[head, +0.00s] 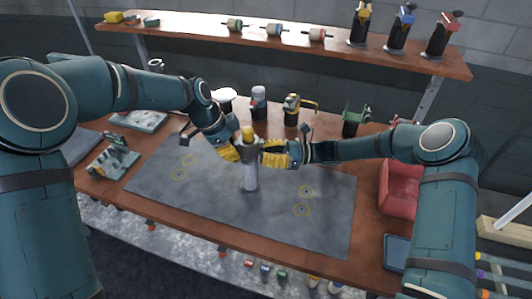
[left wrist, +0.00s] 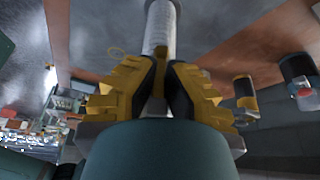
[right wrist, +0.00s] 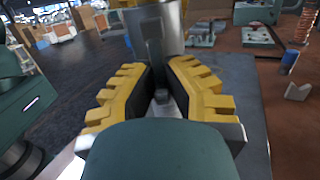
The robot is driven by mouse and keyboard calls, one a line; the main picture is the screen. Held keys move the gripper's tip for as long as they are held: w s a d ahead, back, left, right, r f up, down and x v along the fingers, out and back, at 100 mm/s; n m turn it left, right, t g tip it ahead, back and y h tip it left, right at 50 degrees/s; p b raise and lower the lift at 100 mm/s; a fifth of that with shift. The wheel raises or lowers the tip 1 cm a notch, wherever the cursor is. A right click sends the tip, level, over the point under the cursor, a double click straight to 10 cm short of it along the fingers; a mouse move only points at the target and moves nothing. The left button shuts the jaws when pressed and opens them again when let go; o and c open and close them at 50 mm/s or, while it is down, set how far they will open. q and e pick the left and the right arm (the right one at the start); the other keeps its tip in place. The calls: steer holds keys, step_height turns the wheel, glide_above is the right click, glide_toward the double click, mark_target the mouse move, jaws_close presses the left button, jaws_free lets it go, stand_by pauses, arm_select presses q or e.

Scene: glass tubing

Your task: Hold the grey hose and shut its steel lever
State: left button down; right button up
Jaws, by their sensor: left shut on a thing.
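The grey hose (head: 250,180) stands upright on the grey mat, with a yellow top (head: 247,132). My left gripper (head: 238,150) is at its upper part from the left and is shut on it. In the left wrist view the pale hose (left wrist: 160,28) rises beyond the nearly meeting fingertips (left wrist: 161,65). My right gripper (head: 266,150) is at the hose's upper part from the right. In the right wrist view a narrow grey steel piece, apparently the lever (right wrist: 155,52), lies between its fingertips (right wrist: 159,66). Whether they touch it is unclear.
The grey mat (head: 215,205) is clear around the hose, with yellow ring marks. Several valves and fittings stand along the table's back, including a green one (head: 353,122). A red bin (head: 400,185) is at the right. A shelf (head: 285,45) runs above the back.

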steer(key=o, duration=0.5)
steer(key=shift+c, duration=0.2)
steer(key=d+f, duration=0.1)
steer(key=d, duration=1.1)
steer(key=shift+w+f, duration=0.15)
steer(key=shift+w, duration=0.05)
